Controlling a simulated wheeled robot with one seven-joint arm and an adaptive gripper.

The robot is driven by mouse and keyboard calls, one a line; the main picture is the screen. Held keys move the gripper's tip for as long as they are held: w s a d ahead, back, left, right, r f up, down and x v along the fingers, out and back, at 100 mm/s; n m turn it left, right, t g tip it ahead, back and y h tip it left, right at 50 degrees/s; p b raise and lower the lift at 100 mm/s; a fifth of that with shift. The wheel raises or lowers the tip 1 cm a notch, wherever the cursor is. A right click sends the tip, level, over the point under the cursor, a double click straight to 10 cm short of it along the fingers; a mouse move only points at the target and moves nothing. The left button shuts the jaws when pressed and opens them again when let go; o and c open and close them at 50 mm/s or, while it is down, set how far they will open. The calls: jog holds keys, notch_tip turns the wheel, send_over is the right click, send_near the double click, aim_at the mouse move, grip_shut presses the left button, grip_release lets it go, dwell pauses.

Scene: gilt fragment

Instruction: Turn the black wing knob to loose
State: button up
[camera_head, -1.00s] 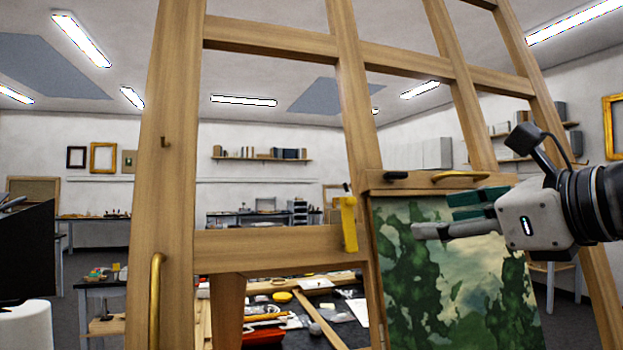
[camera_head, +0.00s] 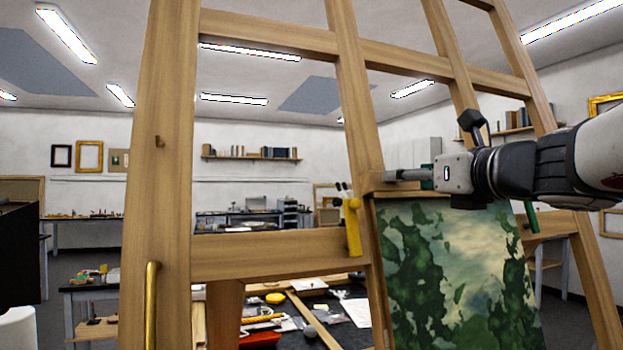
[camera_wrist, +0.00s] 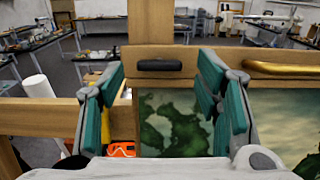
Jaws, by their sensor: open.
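The black wing knob (camera_wrist: 159,65) lies horizontal on the wooden top bar (camera_wrist: 190,82) above a green landscape painting (camera_head: 455,270). In the wrist view it shows between my two finger pads and ahead of them. In the head view my gripper (camera_head: 392,175) reaches leftward in front of the bar and hides the knob. My gripper is open, with its teal-padded fingers (camera_wrist: 162,80) apart to the left and right of the knob. I cannot tell whether either finger touches it.
A brass handle (camera_wrist: 283,68) sits on the same bar, right of the knob. The easel's wooden posts (camera_head: 160,190) surround the painting. A yellow clamp (camera_head: 353,228) hangs on the crossbar to the left. A cluttered worktable (camera_head: 300,325) stands behind the easel.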

jog(key=shift+x, duration=0.95)
jog(key=c, duration=1.2)
jog(key=shift+o, duration=0.2)
